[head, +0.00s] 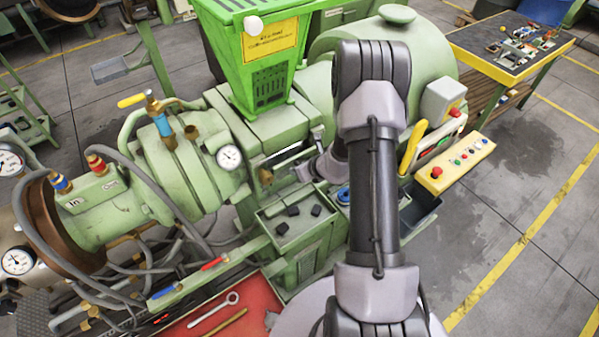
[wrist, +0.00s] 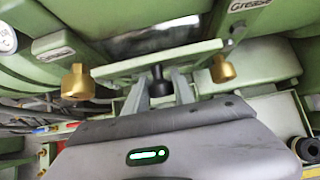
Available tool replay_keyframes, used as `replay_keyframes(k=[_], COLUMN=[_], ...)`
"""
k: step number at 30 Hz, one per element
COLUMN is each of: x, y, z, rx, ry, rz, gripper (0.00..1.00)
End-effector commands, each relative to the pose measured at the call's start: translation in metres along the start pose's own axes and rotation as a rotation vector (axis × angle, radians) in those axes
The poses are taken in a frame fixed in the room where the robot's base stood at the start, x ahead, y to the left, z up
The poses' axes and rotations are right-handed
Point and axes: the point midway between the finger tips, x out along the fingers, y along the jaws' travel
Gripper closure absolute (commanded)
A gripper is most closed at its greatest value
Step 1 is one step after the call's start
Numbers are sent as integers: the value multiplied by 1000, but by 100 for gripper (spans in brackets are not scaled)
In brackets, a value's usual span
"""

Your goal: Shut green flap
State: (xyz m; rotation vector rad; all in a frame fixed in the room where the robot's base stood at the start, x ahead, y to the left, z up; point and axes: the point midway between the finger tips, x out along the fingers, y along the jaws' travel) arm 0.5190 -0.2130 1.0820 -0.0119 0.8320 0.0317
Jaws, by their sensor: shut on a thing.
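The green flap (wrist: 115,68) crosses the upper middle of the wrist view as a tilted strip. It stands out from the machine, and a shiny metal opening (wrist: 155,38) shows behind it. A black knob (wrist: 158,74) sits at the middle of the flap. My gripper (wrist: 160,82) is shut on this knob, one finger on each side. In the head view my gripper (head: 304,172) is at the machine's front, below the green hopper, partly hidden by my arm. The flap is hard to make out there.
Brass knobs stand left (wrist: 77,82) and right (wrist: 222,69) of the flap. The green hopper (head: 268,85) rises above. A green tray with black pieces (head: 265,222) lies below my gripper. A yellow control panel (head: 455,163) is to the right, with open floor beyond.

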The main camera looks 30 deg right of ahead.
Motion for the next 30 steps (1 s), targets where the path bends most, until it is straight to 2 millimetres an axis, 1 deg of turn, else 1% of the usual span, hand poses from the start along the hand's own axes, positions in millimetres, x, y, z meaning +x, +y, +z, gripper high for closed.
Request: replay_keyframes(k=[1,3,12,19,30], x=[1,3,8,10,10], y=[-1,-1,-1,-1,-1], z=[8,13,28,33,33], rx=[-3,-3,-2,-2,-2], ry=[-8,-10,-10,-12,-12], rz=[-2,-1,-1,-1,-1], gripper=[100,100,100,100,100])
